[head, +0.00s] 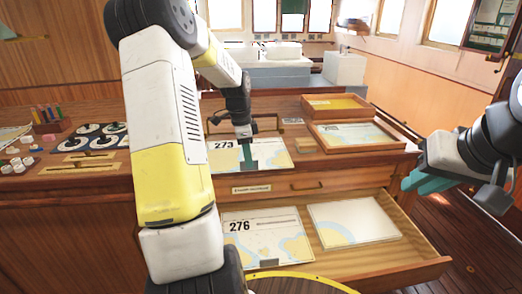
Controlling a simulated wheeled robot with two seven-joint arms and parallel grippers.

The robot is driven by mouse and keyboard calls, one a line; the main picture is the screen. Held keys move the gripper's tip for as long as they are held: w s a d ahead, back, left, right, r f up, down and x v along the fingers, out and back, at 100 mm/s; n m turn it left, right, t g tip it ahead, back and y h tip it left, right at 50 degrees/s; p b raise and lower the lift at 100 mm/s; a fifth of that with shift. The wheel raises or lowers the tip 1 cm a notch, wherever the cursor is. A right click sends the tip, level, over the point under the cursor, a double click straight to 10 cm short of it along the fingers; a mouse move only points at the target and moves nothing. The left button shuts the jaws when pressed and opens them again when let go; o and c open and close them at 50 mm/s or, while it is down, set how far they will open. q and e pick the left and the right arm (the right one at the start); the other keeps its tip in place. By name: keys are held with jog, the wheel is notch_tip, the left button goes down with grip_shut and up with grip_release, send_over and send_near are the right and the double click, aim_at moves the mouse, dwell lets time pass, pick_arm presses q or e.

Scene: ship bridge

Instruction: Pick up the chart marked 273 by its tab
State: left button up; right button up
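The chart marked 273 (272,154) lies flat on the wooden desk top. Its number shows at its upper left. My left gripper (247,160) points down over the middle of this chart, with its teal fingers at or just above the sheet near a small grey patch that may be the tab. The fingers hide part of the chart, and I cannot tell whether they are closed on the tab. My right gripper (424,184) is out at the right, above the drawer's right side and away from the charts. Its finger gap is not clear.
An open drawer (420,268) below holds a chart marked 276 (262,232) with a grey tab and another chart (353,221). Shallow wooden trays (382,148) stand right of chart 273. Instruments (98,137) and a pen holder (48,125) are at the left.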

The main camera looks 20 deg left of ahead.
pick_arm(q)
jog(key=shift+w+d+f, duration=0.1)
jog(key=shift+d+f, duration=0.05)
jog(key=shift+f, duration=1.1)
grip_shut()
dwell(0.4)
